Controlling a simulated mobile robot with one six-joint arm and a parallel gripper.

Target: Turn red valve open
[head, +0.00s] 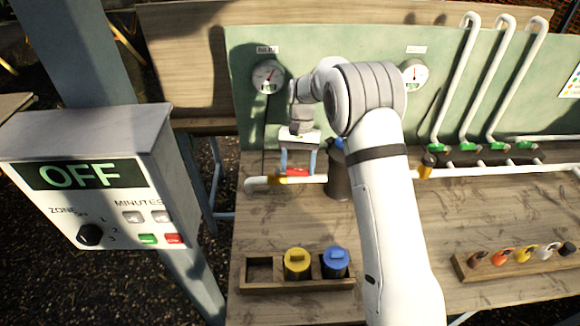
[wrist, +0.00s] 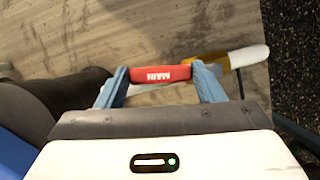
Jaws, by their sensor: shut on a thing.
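The red valve handle (wrist: 160,74), marked MAIN, sits on the white pipe at the left of the bench. In the head view the red handle (head: 298,173) shows low between my fingers. My gripper (wrist: 160,77) is shut on it, one blue finger at each end of the handle. In the head view my gripper (head: 298,172) points down at the pipe. In the wrist view the handle lies nearly level across the picture, and the pipe (wrist: 249,56) runs behind it at a slight slant. The valve body under the handle is mostly hidden.
A grey control box (head: 90,175) reading OFF stands at the left. A dark canister with a blue top (head: 338,182) stands close right of my gripper. A wooden rack (head: 260,272) holds yellow and blue containers at the front. Gauges (head: 268,76) hang on the green panel behind.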

